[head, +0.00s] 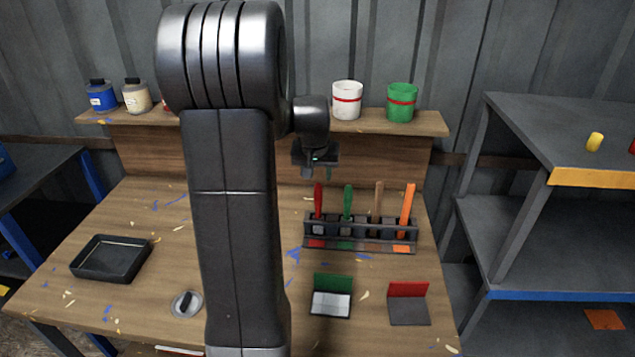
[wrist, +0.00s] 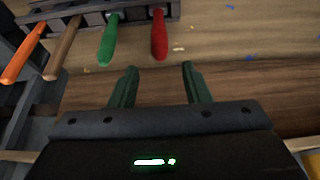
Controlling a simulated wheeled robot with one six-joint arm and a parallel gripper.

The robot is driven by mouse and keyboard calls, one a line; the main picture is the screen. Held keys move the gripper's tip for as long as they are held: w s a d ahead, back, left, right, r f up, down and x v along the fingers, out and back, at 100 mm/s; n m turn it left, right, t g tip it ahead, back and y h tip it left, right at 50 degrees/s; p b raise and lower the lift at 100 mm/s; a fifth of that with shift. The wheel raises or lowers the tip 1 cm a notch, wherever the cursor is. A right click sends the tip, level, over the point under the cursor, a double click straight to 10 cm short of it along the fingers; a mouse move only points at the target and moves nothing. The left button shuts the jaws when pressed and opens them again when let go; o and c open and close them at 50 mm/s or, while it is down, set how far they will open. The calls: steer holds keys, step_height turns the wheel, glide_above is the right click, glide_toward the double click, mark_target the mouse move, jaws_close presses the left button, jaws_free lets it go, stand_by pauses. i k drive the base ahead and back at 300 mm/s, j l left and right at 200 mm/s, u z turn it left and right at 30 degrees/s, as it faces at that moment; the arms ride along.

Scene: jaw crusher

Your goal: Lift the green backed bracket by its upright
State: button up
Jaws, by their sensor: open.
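The green backed bracket (head: 332,299) rests on the front part of the workbench in the head view. Its green upright (head: 333,282) stands along its far edge, and its pale base plate lies flat toward the front. The bracket is not in the wrist view. My gripper (head: 318,174) hangs above the back of the bench, behind the tool rack and well away from the bracket. In the wrist view its two green fingers (wrist: 156,84) are spread apart with nothing between them.
A rack (head: 360,236) with red, green, tan and orange handles stands between my gripper and the bracket. A red backed bracket (head: 408,303) sits to the right of the green one. A black tray (head: 110,259) and a round lidded tin (head: 186,304) are at left.

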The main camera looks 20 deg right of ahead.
mark_target(331, 296)
steer(key=k+l+u, duration=0.6)
steer(key=u, duration=0.2)
steer(key=l, duration=0.1)
